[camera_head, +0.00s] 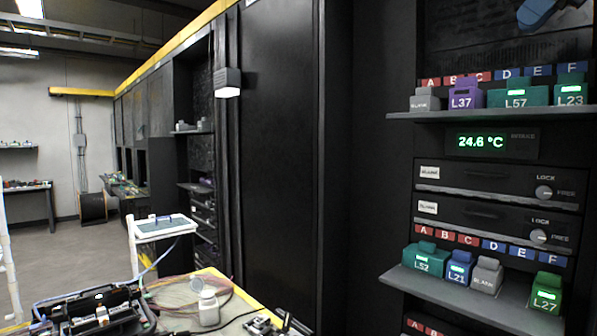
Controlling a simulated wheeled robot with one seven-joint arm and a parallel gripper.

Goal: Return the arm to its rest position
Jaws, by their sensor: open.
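My gripper is not in view, and I cannot make out any part of my arm for certain. A dark rack (375,190) fills the right side of the view. Its upper shelf (480,115) holds a grey blank block (424,101), a purple L37 module (466,97) and teal-green modules marked L57 (516,97) and L23 (571,94). Its lower shelf (470,297) holds L52 (424,262), blue L21 (459,270), a grey blank block (486,279) and green L27 (546,295).
A worktable (240,300) at the bottom left bears black equipment (95,310), a white bottle (208,308) and loose cables. A white stand (150,233) is behind it. A blue object (537,12) is cut off at the top right. Open floor (80,250) lies at the left.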

